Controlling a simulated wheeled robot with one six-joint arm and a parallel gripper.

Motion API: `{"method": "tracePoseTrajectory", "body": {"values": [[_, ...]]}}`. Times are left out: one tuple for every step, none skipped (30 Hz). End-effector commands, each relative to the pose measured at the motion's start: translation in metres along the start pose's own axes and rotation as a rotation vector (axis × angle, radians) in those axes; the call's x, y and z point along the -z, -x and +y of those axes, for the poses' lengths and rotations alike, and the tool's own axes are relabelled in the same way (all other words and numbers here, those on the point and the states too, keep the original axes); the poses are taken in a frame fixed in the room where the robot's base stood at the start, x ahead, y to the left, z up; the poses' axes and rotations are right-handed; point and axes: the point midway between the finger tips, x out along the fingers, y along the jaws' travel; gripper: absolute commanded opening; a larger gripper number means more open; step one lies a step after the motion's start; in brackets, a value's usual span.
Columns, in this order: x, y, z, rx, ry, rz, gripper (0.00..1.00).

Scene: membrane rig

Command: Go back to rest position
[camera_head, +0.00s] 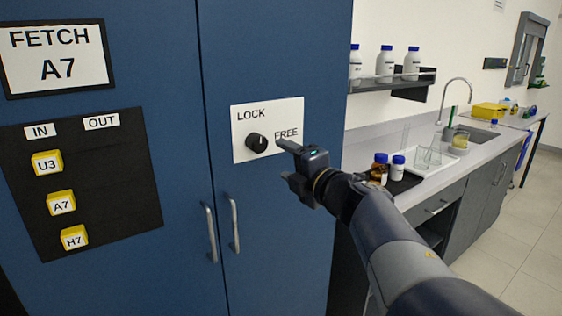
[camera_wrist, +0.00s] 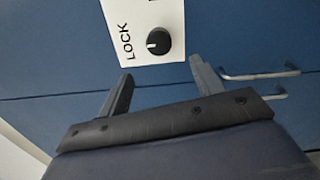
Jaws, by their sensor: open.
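My gripper (camera_head: 284,161) is open and empty in front of the right door of a blue cabinet (camera_head: 285,45). It is just right of and slightly below a black knob (camera_head: 257,143) on a white plate marked LOCK and FREE (camera_head: 268,111). In the wrist view the knob (camera_wrist: 158,41) is ahead of the two spread fingers (camera_wrist: 160,88), apart from them. A white mark on the knob points toward the LOCK side in that view. My arm reaches in from the lower right in the head view.
Two metal door handles (camera_head: 234,224) are below the plate. A dark board (camera_head: 85,180) at left carries yellow tags U3, A7 and H7, under a FETCH A7 sign (camera_head: 57,57). At right, a counter (camera_head: 375,148) holds bottles (camera_head: 379,168), glassware and a sink.

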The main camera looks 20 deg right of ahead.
Motion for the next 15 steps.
{"method": "tracePoseTrajectory", "body": {"values": [[0.0, 0.0, 0.0, 0.0, 0.0, 0.0, 0.63], [0.0, 0.0, 0.0, 0.0, 0.0, 0.0, 0.63], [0.0, -0.001, 0.0, 0.0, 0.0, 0.0, 0.63], [0.0, -0.001, 0.0, 0.0, 0.0, 0.001, 0.63], [0.0, -0.002, 0.0, 0.0, 0.0, 0.001, 0.63], [0.0, -0.004, 0.0, 0.0, 0.0, 0.001, 0.63], [0.0, -0.007, 0.0, -0.001, 0.0, 0.002, 0.63], [0.0, -0.01, 0.001, -0.001, 0.001, 0.003, 0.63], [0.0, -0.014, 0.001, -0.001, 0.0, 0.003, 0.63], [0.0, -0.018, 0.0, 0.0, -0.001, 0.003, 0.63], [0.001, -0.023, 0.0, 0.0, -0.002, 0.003, 0.63], [0.001, -0.03, 0.0, -0.001, -0.001, 0.004, 0.63], [0.001, -0.035, 0.0, 0.0, -0.001, 0.004, 0.63], [0.001, -0.041, 0.0, 0.0, -0.001, 0.004, 0.63], [0.001, -0.048, 0.0, 0.0, -0.001, 0.004, 0.63]]}}
